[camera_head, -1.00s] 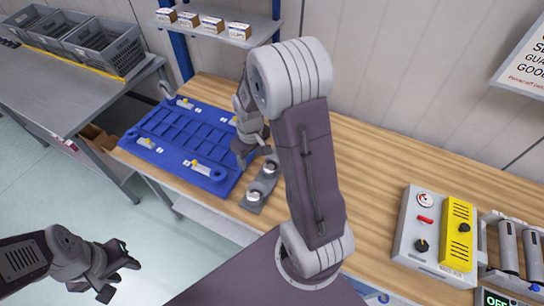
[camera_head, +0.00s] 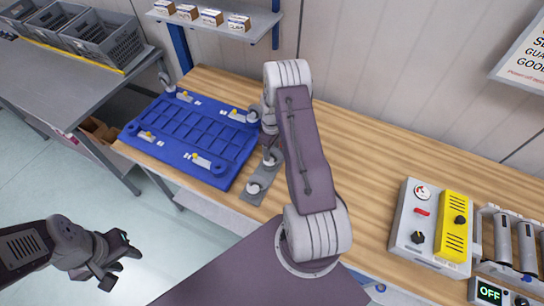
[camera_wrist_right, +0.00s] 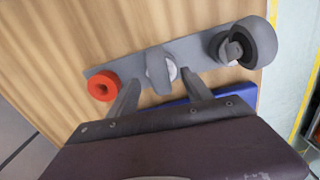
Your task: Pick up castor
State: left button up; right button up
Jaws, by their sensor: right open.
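A grey strip (camera_head: 252,196) lies on the wooden bench beside the blue frame, with small grey castors (camera_head: 257,187) on it. My left gripper (camera_head: 118,260) is open and empty over the floor.
The blue frame (camera_head: 185,130) with yellow-topped fittings lies left of the strip. A control box (camera_head: 420,228) and a roller rack (camera_head: 512,245) stand at the right. Grey crates (camera_head: 110,40) sit on the side table. The bench middle is bare.

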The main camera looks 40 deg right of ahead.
aim_at(272, 156)
jog(key=f+p, duration=0.1)
jog(key=f, duration=0.3)
jog(key=shift+s+a+p, duration=0.1)
jog(key=shift+s+p, duration=0.1)
jog(key=shift+p, duration=0.15)
jog(key=shift+w+f, duration=0.1)
jog(key=shift+f, duration=0.15)
grip_shut()
jog(key=shift+r, duration=0.1)
jog(key=shift+r+b, duration=0.45)
jog(key=shift+r, duration=0.1)
notch_tip(272, 156, up, 2)
jog(key=shift+w+r+b, duration=0.1)
jog(key=shift+r+b, duration=0.15)
jog(key=shift+b, duration=0.45)
jog(key=s+r+b, duration=0.1)
jog(key=s+r, duration=0.2)
jog(key=s, duration=0.3)
jog(key=s+d+r+b, duration=0.1)
jog(key=s+r+b, duration=0.1)
jog(key=s+r, duration=0.2)
jog(key=shift+s+d+r, duration=0.15)
jog(key=shift+s+d, duration=0.05)
jog(key=shift+s, duration=0.7)
